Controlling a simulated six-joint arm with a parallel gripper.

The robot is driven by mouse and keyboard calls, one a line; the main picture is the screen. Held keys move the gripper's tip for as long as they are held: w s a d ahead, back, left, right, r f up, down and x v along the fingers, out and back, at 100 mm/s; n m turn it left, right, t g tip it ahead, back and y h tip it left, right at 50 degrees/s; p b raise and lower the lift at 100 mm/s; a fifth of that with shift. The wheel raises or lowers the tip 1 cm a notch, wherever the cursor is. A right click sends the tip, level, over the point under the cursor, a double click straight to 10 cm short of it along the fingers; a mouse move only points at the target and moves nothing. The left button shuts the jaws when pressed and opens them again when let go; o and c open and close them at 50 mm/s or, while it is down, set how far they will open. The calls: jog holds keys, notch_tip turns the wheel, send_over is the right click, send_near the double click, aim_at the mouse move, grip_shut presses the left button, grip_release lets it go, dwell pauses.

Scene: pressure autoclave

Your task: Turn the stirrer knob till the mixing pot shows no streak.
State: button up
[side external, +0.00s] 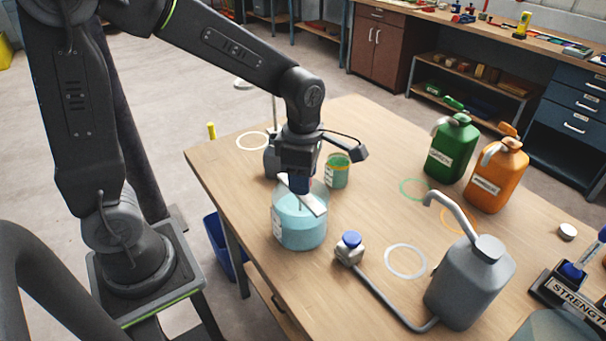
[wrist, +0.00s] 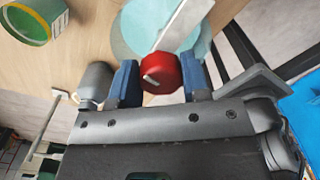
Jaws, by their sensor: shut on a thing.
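The mixing pot (side external: 300,230) is a clear round vessel holding pale blue-green liquid, standing near the table's left side. Part of it shows in the wrist view (wrist: 130,38). I see no distinct streak in the visible liquid, but my gripper and a pale bar (side external: 315,200) hide part of the top. The red stirrer knob (wrist: 161,73), with a white mark on its face, sits between my blue fingers in the wrist view. My gripper (side external: 300,184) is above the pot, pointing down, shut on the knob. The knob is hidden in the side view.
A small container of green liquid (side external: 338,172) stands behind the pot. A blue-capped fitting (side external: 349,248) sits to its right, joined by a tube to a grey canister (side external: 470,282). Green (side external: 452,150) and orange (side external: 496,178) jugs stand farther right. The table between them is mostly clear.

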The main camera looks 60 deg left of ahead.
jog(key=shift+r, duration=0.1)
jog(key=o, duration=0.9)
notch_tip(320, 180, up, 14)
jog(key=shift+f, duration=0.15)
